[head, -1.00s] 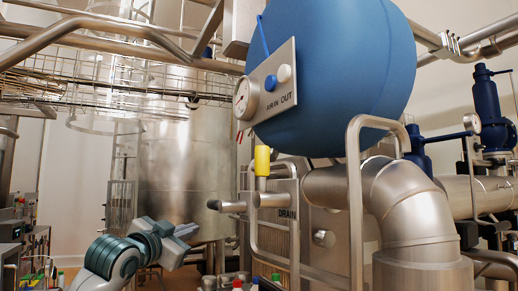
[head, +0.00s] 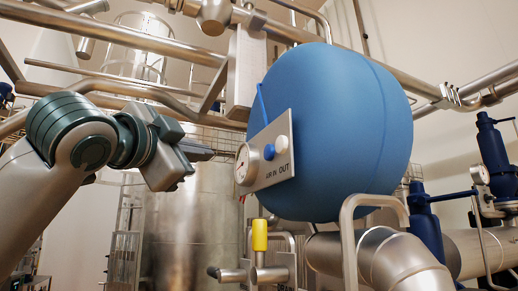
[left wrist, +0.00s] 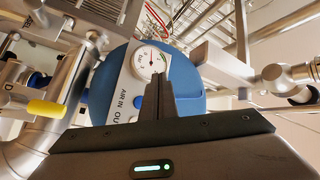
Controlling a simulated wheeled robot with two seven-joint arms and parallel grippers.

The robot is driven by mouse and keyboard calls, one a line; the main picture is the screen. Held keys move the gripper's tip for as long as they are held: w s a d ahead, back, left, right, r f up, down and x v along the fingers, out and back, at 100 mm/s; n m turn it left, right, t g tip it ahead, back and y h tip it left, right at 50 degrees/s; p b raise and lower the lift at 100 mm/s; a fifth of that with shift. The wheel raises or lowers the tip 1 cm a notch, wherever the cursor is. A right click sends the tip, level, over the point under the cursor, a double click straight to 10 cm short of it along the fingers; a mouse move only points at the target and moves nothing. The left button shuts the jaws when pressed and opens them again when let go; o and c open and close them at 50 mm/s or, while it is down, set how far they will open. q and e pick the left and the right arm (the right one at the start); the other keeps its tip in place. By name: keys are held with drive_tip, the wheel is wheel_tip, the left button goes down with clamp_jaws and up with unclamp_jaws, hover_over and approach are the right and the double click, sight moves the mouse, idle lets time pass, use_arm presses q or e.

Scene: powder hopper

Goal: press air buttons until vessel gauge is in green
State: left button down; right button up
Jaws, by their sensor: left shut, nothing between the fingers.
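The round blue vessel (head: 345,130) carries a tilted metal plate (head: 272,174) marked AIR IN and OUT. On the plate sit a white-faced gauge (head: 244,165), a blue button (head: 269,152) and a white button (head: 282,143). The gauge also shows in the left wrist view (left wrist: 148,62), with a small green band at its right side; the needle is too small to read surely. My left gripper (head: 206,151) is shut and empty, left of the plate and apart from it. In the left wrist view its fingers (left wrist: 158,98) cover part of the plate.
A yellow-handled valve (head: 260,235) stands below the plate. A bent steel rail (head: 348,235) and thick pipe (head: 385,255) lie below right of the vessel. Steel pipes (head: 130,45) cross above my left arm. A large steel tank (head: 190,200) stands behind.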

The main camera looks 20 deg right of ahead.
sight(269, 152)
use_arm(q)
drive_tip(key=shift+s+r, duration=0.65)
drive_tip(key=shift+s, duration=0.35)
drive_tip(key=shift+w+a, duration=0.1)
drive_tip(key=d+p, duration=0.2)
drive_tip(key=d, duration=0.7)
drive_tip(key=shift+w, duration=0.15)
drive_tip(key=shift+d, duration=0.15)
idle(1.6)
drive_tip(key=shift+d, duration=0.25)
drive_tip(key=shift+d, duration=0.35)
idle(3.5)
